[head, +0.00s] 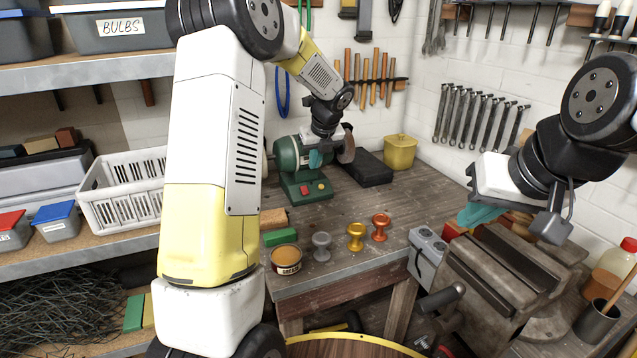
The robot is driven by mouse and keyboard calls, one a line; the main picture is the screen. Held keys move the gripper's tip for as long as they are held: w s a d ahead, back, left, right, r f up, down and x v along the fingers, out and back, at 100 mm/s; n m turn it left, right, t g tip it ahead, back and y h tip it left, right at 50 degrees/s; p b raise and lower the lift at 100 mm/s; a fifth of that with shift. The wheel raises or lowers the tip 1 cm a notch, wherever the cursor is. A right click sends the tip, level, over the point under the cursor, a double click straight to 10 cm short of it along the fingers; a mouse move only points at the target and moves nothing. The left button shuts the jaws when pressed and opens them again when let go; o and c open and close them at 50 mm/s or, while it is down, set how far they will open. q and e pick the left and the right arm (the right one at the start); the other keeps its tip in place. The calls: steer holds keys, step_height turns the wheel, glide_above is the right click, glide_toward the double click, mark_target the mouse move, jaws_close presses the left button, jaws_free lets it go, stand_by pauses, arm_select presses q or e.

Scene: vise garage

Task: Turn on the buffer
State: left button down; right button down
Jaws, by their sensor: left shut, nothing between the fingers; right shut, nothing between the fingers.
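The buffer (288,157) is a green bench machine on the back of the wooden workbench. Its base has a red button (304,191) and a green button (321,187) on the front. A dark wheel shows at its right end. My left gripper (316,160) is shut and empty, its teal fingertips in front of the buffer's body, above the buttons. I cannot tell whether it touches the buffer. My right gripper (476,214) is shut and empty at the right, near the vise, away from the buffer.
The vise (500,270) stands at the bench's front right. Silver, yellow and orange knob-like pieces (356,236) and a tin (286,260) stand along the front edge. A yellow box (400,152) and a black case (368,168) are right of the buffer. The middle of the bench is clear.

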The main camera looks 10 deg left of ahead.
mark_target(306, 193)
arm_select(q)
steer(key=x, duration=1.4)
